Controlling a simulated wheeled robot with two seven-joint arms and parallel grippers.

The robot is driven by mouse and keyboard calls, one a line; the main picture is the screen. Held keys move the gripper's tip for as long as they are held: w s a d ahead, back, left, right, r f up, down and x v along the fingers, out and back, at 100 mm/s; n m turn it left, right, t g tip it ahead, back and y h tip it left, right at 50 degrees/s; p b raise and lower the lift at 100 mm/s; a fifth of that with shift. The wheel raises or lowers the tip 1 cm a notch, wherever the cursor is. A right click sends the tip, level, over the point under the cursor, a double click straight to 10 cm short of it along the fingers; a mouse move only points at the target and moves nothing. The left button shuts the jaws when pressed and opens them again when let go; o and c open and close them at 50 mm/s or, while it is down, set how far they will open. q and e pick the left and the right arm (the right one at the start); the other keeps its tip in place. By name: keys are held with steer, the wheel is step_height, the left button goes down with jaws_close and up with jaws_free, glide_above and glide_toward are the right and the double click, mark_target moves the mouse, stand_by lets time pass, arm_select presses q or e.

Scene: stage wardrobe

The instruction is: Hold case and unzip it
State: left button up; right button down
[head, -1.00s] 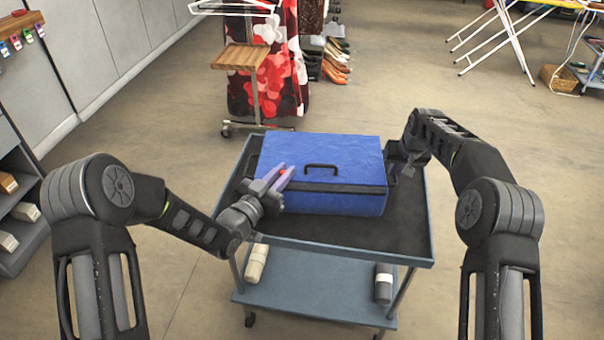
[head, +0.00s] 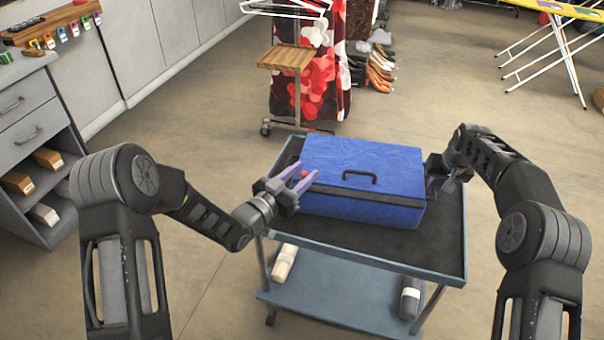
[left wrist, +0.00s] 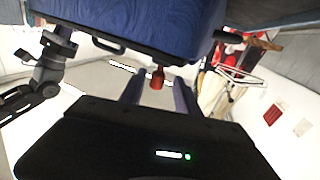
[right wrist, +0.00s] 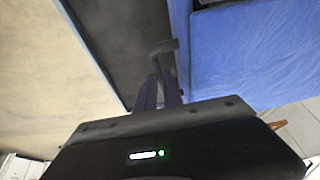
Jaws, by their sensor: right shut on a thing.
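The blue case (head: 372,158) lies on the cart's dark top, lid down, with a black handle (head: 360,177) and a dark zip band along its front. The red zip pull (head: 304,174) is at the case's front left corner; it also shows in the left wrist view (left wrist: 157,77). My left gripper (head: 308,170) is open, its fingers apart on either side of the pull. My right gripper (head: 432,182), at the case's right side, is shut on a dark side grip (right wrist: 164,50); its fingertips are partly hidden in the head view.
The grey cart (head: 360,259) has a raised rim and two rolls on its lower shelf. A wooden-topped stand (head: 287,58) and a red patterned garment are behind. A drawer unit (head: 28,120) stands at the left.

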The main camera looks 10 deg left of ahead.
arm_select(q)
steer(key=v, duration=1.2)
arm_select(e)
steer(key=shift+a, duration=0.1)
steer(key=c, duration=1.4)
jaws_free()
steer(key=shift+c, duration=0.2)
steer(key=shift+o, duration=0.3)
steer(key=b+v, duration=0.1)
steer(key=v, duration=0.6)
steer(key=shift+s+r, duration=0.2)
steer(key=shift+r, duration=0.2)
arm_select(q)
steer(key=shift+f, duration=0.5)
steer(key=shift+r, duration=0.1)
